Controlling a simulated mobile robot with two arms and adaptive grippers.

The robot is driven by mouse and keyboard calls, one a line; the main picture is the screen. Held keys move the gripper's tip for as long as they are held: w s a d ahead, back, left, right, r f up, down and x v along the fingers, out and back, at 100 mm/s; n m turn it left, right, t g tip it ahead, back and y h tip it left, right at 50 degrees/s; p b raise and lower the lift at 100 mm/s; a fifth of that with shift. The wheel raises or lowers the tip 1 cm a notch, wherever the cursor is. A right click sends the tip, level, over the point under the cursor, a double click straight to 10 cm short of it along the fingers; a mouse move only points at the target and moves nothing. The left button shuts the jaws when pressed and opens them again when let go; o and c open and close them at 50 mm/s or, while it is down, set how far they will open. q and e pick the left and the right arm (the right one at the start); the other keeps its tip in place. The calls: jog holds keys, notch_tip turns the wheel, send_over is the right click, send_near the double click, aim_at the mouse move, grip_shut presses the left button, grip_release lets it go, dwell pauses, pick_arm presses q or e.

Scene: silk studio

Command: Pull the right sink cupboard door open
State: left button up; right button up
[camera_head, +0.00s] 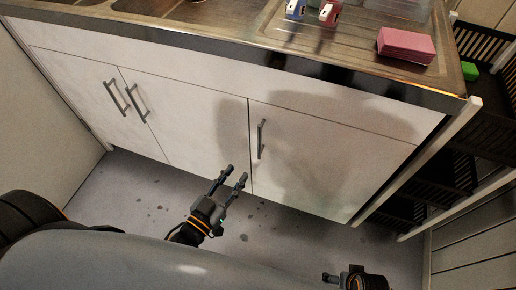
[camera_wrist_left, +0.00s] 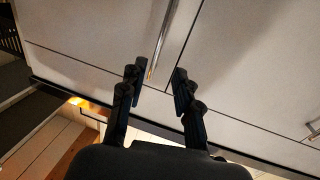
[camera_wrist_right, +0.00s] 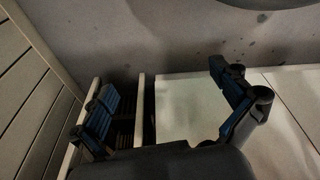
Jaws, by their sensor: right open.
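The right sink cupboard door (camera_head: 330,160) is white and looks shut, flush with the doors beside it. Its upright grey bar handle (camera_head: 261,139) is near its left edge. My left gripper (camera_head: 236,173) is open and empty, below and left of this handle in the head view. In the left wrist view, a bar handle (camera_wrist_left: 165,38) shows with its end between the open fingertips (camera_wrist_left: 159,72), seemingly not gripped. My right gripper (camera_wrist_right: 165,85) is open and empty. It shows only partly at the head view's lower right, away from the handle.
A metal sink counter (camera_head: 350,45) overhangs the doors, with a pink block (camera_head: 406,45) on it. Two more doors with handles (camera_head: 116,97) are at left. Dark shelving (camera_head: 450,175) stands at right. The grey floor (camera_head: 140,195) is open below the doors.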

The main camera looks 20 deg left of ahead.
pick_arm(q)
jog(key=b, duration=0.1)
send_over(259, 158)
jog(key=shift+w, duration=0.3)
pick_arm(e)
jog(key=shift+w+r, duration=0.2)
jog(key=shift+r, duration=0.65)
jog(key=shift+w+r, duration=0.25)
jog(key=shift+r, duration=0.65)
jog(key=shift+w+r, duration=0.2)
jog(key=shift+r, duration=0.65)
pick_arm(q)
jog(key=shift+c, duration=0.4)
grip_shut()
